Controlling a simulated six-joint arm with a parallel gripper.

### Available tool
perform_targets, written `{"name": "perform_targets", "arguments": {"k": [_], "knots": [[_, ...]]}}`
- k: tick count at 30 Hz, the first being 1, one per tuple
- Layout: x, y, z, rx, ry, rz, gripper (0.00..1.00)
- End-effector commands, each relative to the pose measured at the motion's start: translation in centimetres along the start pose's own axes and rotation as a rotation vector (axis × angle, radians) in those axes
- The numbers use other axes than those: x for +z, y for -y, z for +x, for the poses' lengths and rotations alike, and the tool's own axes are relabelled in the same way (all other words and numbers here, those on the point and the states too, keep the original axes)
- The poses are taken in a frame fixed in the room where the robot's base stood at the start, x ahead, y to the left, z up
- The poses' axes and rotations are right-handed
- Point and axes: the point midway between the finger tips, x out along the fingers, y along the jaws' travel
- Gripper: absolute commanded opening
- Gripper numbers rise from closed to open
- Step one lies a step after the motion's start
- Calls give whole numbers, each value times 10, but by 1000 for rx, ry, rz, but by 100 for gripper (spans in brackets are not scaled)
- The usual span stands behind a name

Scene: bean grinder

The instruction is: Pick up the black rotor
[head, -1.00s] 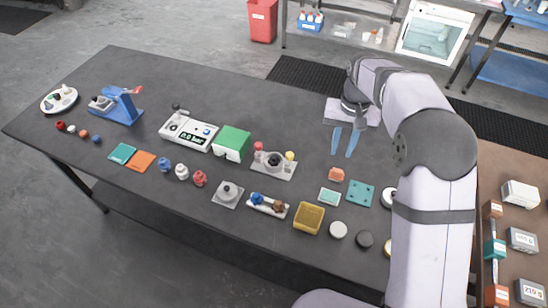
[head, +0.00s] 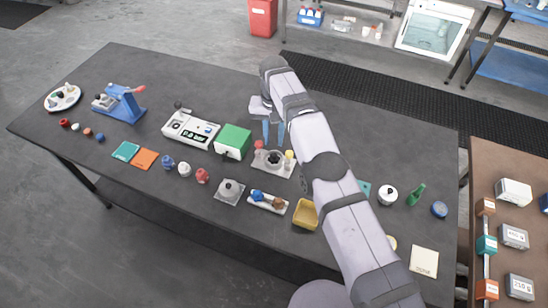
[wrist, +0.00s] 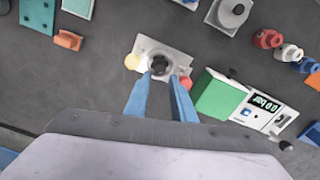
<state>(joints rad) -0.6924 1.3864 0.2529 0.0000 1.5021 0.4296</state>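The black rotor (wrist: 159,66) sits in a round grey housing on a light plate (wrist: 185,58). In the head view, the rotor (head: 274,158) is a small dark spot on that plate (head: 287,171), just right of the green box. My gripper (wrist: 161,76) has two blue fingers spread apart with nothing between them. In the wrist view the fingertips lie on either side of the rotor's near edge. In the head view my gripper (head: 273,143) points down behind the rotor. The height of the tips over it is hard to tell.
The green box (head: 233,141) and a white unit with a display (head: 190,129) stand close at left. Behind, the dark table is mostly clear.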

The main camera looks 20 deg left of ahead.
Motion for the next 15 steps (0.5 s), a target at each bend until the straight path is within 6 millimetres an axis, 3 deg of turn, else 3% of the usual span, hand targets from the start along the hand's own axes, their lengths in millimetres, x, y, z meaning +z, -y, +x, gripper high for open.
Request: {"name": "perform_targets", "arguments": {"k": [15], "knots": [[0,0,15,0,0,0,23]]}}
